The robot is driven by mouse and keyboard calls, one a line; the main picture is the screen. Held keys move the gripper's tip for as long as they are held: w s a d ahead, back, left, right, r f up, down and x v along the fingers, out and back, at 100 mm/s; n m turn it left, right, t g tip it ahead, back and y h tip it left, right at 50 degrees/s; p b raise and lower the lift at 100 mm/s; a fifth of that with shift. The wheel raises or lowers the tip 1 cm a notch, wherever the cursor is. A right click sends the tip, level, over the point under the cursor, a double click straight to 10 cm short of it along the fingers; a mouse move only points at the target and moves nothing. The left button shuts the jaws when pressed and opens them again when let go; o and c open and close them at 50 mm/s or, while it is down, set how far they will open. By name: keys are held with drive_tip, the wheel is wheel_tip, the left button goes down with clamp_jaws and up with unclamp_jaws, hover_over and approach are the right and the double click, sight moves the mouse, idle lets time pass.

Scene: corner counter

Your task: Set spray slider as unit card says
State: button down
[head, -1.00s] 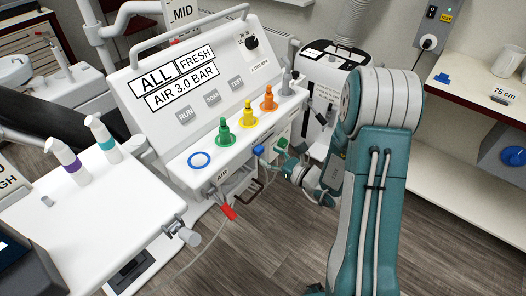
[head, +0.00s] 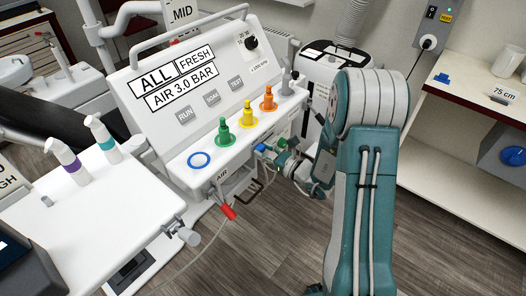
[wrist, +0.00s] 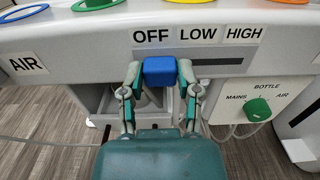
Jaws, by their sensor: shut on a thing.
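The blue slider knob (wrist: 160,72) sits at the left part of a dark slot on the unit's front edge, below the OFF label (wrist: 153,35). The LOW label (wrist: 197,34) and HIGH label (wrist: 243,33) are to its right, with the slot (wrist: 217,62) empty under them. My gripper (wrist: 161,78) is shut on the knob, one finger on each side. In the head view my gripper (head: 268,149) is at the unit's front right edge. The panel (head: 175,76) carries cards reading ALL, FRESH and AIR 3.0 BAR.
A green knob (wrist: 258,109) on a MAINS/BOTTLE/AIR plate is just right of my gripper. Green (head: 224,133), yellow (head: 247,117) and orange (head: 268,100) fittings stand on the ledge above. A red-handled hose (head: 229,212) hangs below. A white cart stands left.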

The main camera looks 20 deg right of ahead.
drive_tip(key=w+d, duration=0.1)
drive_tip(key=d, duration=0.1)
drive_tip(key=w+d, duration=0.3)
drive_tip(key=d, duration=0.1)
drive_tip(key=shift+w+d, duration=0.2)
drive_tip(key=shift+w, duration=0.1)
drive_tip(key=shift+r, duration=0.1)
drive_tip(key=shift+c, duration=2.2)
unclamp_jaws()
drive_tip(key=shift+o, duration=0.6)
drive_tip(key=shift+w, duration=0.1)
drive_tip(key=shift+d, duration=0.1)
approach(273, 132)
drive_tip(key=v, duration=0.5)
